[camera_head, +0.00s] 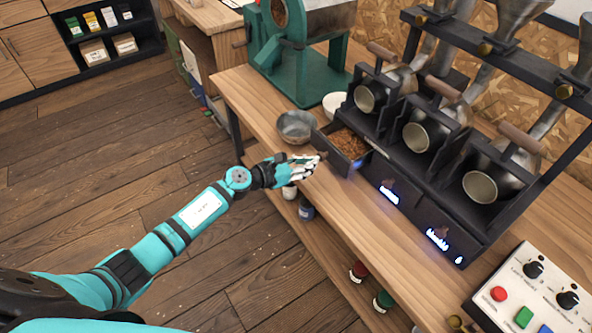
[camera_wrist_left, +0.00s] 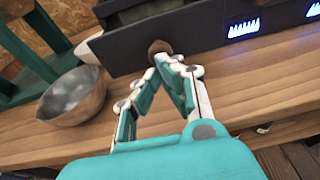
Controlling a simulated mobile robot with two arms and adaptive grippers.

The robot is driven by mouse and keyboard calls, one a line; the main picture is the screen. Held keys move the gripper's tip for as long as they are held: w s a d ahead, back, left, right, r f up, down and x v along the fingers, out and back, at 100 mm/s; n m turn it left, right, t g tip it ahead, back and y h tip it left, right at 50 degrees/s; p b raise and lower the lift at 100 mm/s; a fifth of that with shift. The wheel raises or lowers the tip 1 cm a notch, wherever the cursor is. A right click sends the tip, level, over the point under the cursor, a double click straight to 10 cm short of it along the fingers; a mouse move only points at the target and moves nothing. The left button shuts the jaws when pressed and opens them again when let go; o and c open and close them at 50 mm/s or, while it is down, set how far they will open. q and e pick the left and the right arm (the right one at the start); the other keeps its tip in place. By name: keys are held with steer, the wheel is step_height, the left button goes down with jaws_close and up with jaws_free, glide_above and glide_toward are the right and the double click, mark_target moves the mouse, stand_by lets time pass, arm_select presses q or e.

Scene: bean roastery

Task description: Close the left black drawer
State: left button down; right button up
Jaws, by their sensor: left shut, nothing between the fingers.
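The left black drawer (camera_head: 346,152) stands pulled out from the black dispenser stand and holds brown beans. Its dark front with a round brown knob (camera_wrist_left: 159,48) shows in the left wrist view. My left gripper (camera_head: 318,160) is shut and empty, with its fingertips at the knob in front of the drawer; it also shows in the left wrist view (camera_wrist_left: 169,62). Whether the tips touch the knob I cannot tell. Two other drawers with lit displays, the middle one (camera_head: 391,197) and the right one (camera_head: 440,235), sit flush in the stand. My right gripper is not in view.
A metal bowl (camera_head: 296,126) stands on the wooden counter (camera_head: 380,262) just left of the drawer, with a white bowl (camera_head: 335,103) behind it. A green machine (camera_head: 300,62) stands at the back. A control panel (camera_head: 533,290) lies at the front right. Jars stand on the shelf below.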

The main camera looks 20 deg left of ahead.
mark_target(326, 151)
arm_select(q)
steer(key=w+d, duration=0.1)
steer(key=w, duration=0.1)
steer(key=w+d+b, duration=0.1)
steer(key=w+d, duration=0.1)
steer(key=w+d+b, duration=0.1)
steer(key=w+d, duration=0.1)
steer(key=shift+w+f, duration=0.1)
steer(key=shift+w, duration=0.2)
steer(key=shift+w+d, duration=0.15)
steer(key=shift+r, duration=0.3)
